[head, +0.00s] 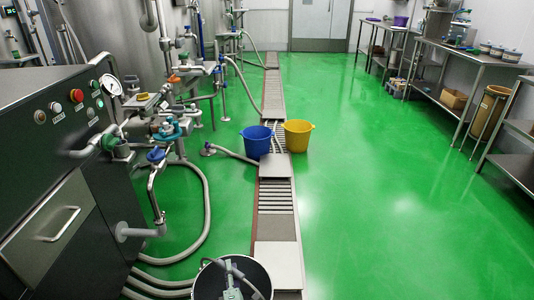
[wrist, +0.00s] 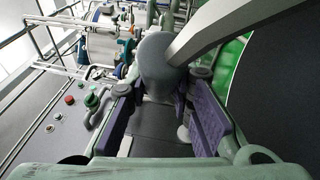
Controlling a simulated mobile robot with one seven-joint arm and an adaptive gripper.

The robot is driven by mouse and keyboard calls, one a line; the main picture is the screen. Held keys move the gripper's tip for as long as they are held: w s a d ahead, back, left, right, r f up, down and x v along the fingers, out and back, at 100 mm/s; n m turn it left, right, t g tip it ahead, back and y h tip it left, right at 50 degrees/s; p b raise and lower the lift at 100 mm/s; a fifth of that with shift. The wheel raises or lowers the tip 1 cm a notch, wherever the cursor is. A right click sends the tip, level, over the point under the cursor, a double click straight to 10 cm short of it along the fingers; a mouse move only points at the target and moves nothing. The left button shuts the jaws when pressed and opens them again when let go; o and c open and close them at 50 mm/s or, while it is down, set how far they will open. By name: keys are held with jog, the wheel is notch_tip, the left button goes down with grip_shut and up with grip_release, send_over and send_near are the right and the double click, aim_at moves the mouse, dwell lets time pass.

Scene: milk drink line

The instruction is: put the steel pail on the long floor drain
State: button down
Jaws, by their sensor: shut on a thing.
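The steel pail (head: 202,286) is at the bottom edge of the head view, cut off by the frame, with a dark inside and a thin bright rim. My gripper (head: 232,284) shows over its opening. In the wrist view my gripper (wrist: 163,105) has its purple pads either side of a grey rounded grip (wrist: 158,62), apparently on the pail's handle, and is shut on it. The pail's base is hidden, so I cannot tell its height above the floor. The long floor drain (head: 276,228) runs up the middle of the floor, just right of the pail.
A blue bucket (head: 257,142) and a yellow bucket (head: 298,136) stand by the drain's middle. A control cabinet (head: 60,150) with valves and hoses (head: 205,215) takes the left side. Steel tables (head: 465,58) line the right. Green floor (head: 370,200) right of the drain is clear.

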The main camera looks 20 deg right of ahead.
jog(key=w+d+r+m+h+b, duration=0.15)
jog(key=w+d, duration=0.25)
jog(key=d, duration=0.6)
jog(key=w+d+m+h+b, duration=0.1)
jog(key=w+d+h+b, duration=0.25)
jog(key=d, duration=0.65)
jog(key=s+a+f+p, duration=0.1)
jog(key=s+p, duration=0.1)
jog(key=s, duration=0.3)
jog(key=s+a+f+p, duration=0.1)
jog(key=s+f+p, duration=0.1)
jog(key=s, duration=0.3)
jog(key=s+a+f+y+p, duration=0.1)
jog(key=s+a+p, duration=0.1)
jog(key=s, duration=0.3)
jog(key=shift+s+f+g+p, duration=0.25)
jog(key=shift+f+g+p, duration=0.1)
jog(key=shift+p, duration=0.45)
jog(key=shift+f, duration=0.15)
jog(key=c, duration=1.8)
grip_release()
jog(key=shift+s+a+f, duration=0.1)
jog(key=shift+s+f, duration=0.05)
jog(key=shift+f, duration=0.2)
jog(key=o, duration=0.4)
